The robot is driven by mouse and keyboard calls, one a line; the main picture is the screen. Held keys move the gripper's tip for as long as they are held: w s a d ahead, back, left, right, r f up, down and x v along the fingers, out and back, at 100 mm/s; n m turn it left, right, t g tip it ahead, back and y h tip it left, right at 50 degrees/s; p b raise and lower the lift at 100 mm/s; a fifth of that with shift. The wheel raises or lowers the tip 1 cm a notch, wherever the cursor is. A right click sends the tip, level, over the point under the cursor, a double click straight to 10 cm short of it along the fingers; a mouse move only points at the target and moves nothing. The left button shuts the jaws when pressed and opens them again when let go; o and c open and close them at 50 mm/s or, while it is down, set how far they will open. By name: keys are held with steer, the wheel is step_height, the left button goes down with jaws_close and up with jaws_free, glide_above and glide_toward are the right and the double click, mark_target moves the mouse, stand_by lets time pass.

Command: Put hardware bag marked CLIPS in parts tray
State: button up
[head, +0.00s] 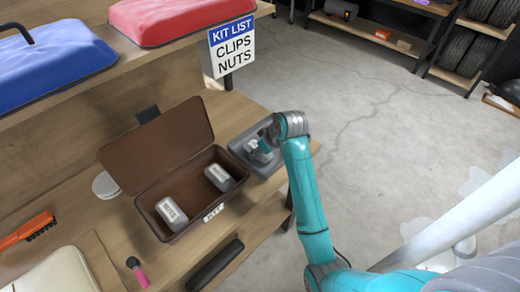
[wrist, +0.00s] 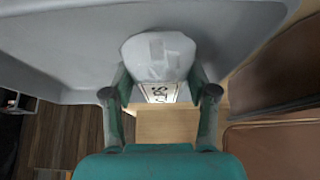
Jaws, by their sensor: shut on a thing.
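My gripper (head: 262,146) is over the grey tray (head: 238,147) at the right end of the bench. In the wrist view my gripper (wrist: 160,88) is shut on a pale hardware bag (wrist: 158,55). Its white label is partly hidden, and the visible letters look like the end of CLIPS. The grey tray (wrist: 60,50) spreads behind the bag there. In the head view the held bag is small and mostly hidden by my gripper. I cannot tell if the bag touches the tray floor.
A brown box (head: 150,222) marked KIT stands left of the tray, its lid (head: 160,148) open. It holds a bag marked NUTS (head: 171,212) and another grey bag (head: 219,177). A KIT LIST sign (head: 232,45) hangs above, reading CLIPS and NUTS. An orange brush (head: 28,230) lies far left.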

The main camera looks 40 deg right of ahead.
steer(key=shift+f, duration=0.1)
steer(key=o, duration=1.2)
steer(key=shift+v, duration=3.9)
steer(key=shift+w, duration=0.1)
